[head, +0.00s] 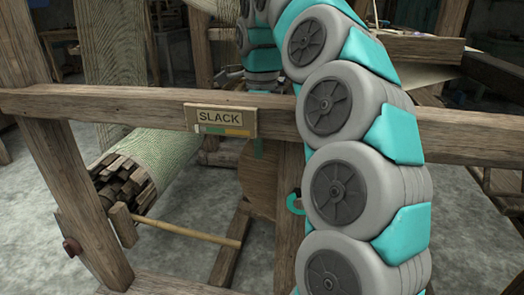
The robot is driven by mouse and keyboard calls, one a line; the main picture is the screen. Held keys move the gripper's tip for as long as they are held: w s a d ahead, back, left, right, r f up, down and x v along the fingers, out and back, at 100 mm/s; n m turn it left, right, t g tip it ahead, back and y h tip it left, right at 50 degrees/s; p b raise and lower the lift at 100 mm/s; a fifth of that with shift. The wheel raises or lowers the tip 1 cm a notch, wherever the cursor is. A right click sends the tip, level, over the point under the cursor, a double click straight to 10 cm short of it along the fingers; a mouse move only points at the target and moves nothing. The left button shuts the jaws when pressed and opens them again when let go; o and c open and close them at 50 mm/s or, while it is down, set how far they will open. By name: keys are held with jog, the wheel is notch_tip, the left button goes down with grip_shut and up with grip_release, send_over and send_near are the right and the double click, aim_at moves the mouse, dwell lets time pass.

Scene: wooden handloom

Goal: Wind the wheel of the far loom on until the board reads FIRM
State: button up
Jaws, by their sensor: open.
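The board (220,118) on the near crossbeam reads SLACK, above a strip of white, amber and green. Behind and below the beam, a round brown wooden piece (258,182) that looks like the wheel is partly hidden by a post. My arm arches over the beam and comes down behind it.
The crossbeam (100,104) runs across the view between upright posts. A cloth roll (150,165) with slatted wooden end lies at the left, with a thin rod (190,232) below it. Grey floor (180,265) shows between the timbers. More frames stand behind.

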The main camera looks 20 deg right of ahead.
jog(key=shift+f, duration=0.3)
grip_shut()
dwell(0.6)
dwell(0.7)
